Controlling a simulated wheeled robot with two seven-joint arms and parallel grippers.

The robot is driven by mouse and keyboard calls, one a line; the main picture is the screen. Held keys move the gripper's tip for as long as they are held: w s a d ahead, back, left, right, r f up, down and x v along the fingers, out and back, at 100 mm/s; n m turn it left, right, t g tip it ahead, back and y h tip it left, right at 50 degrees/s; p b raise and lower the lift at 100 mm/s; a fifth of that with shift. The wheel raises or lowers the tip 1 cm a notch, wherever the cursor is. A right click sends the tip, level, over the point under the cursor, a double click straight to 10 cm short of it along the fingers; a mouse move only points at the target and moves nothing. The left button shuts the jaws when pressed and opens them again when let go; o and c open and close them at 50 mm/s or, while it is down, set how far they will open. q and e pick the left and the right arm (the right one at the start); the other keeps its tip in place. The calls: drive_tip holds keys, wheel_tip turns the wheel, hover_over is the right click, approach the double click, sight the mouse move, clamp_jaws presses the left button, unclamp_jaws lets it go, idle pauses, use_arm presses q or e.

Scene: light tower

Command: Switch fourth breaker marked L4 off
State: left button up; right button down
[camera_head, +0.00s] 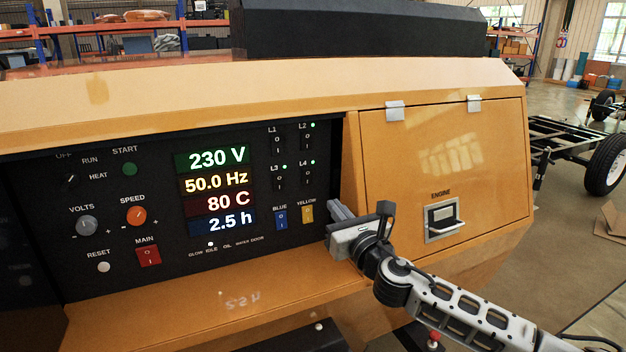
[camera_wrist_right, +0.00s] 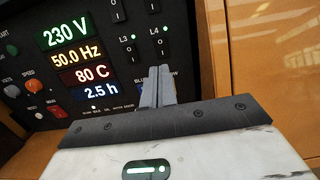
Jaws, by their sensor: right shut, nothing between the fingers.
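The L4 breaker (camera_head: 307,180) is a small black switch at the lower right of a group of breakers on the black panel (camera_head: 60,245). A green lamp beside its label is lit; its lever position is too small to tell. It also shows in the right wrist view (camera_wrist_right: 160,47), just above my fingertips. My right gripper (camera_head: 337,209) is shut and empty, below and to the right of L4 in the head view, apart from it. Its fingers also show in the right wrist view (camera_wrist_right: 158,72), partly covering the blue and yellow switches. My left gripper is not in view.
The L3 breaker (camera_head: 279,183) is left of L4, and the L2 breaker (camera_head: 306,143) is above it. Blue (camera_head: 281,219) and yellow (camera_head: 307,213) switches sit below. An orange door (camera_head: 395,160) stands right of the panel, beyond a raised frame edge. An orange ledge (camera_head: 190,310) projects below.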

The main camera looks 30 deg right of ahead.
sight(308, 172)
drive_tip(key=w, duration=0.4)
drive_tip(key=w+r, duration=0.1)
drive_tip(key=w, duration=0.7)
drive_tip(key=shift+d+r, duration=0.2)
drive_tip(key=shift+d, duration=0.1)
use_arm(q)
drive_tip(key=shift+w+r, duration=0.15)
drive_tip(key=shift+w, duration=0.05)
